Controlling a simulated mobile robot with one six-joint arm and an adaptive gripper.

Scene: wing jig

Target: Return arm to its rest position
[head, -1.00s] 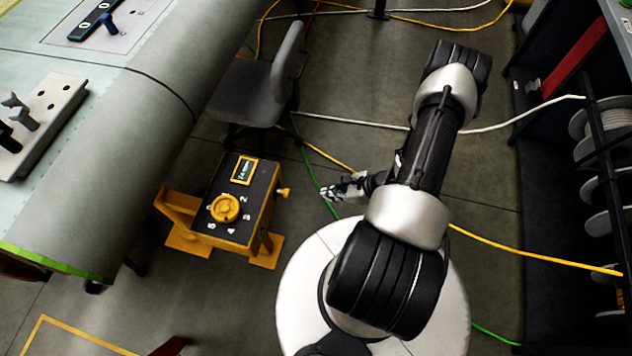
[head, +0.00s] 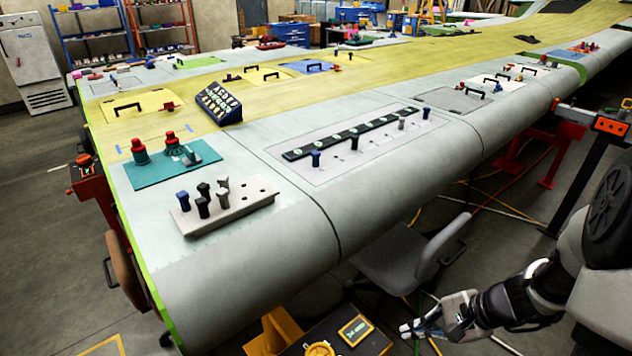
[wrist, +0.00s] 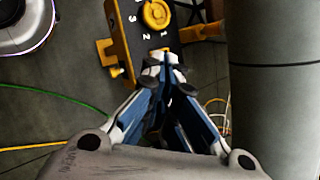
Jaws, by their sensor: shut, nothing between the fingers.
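My gripper (head: 421,328) is at the lower right of the head view, to the right of the black box with the yellow knob. It also shows in the wrist view (wrist: 168,62), where its blue-lined fingers come together at the tips with nothing between them. It hangs clear of the wing, over the floor side of its front edge. My arm bends in from the right edge of the head view. Most of the arm is outside that view.
The wing (head: 400,185) fills the middle, carrying a grey peg block (head: 245,205) and a black keypad (head: 221,103). A grey chair (head: 405,262) stands close beyond my gripper. The black box (head: 378,345) is left of it. Cables lie on the floor.

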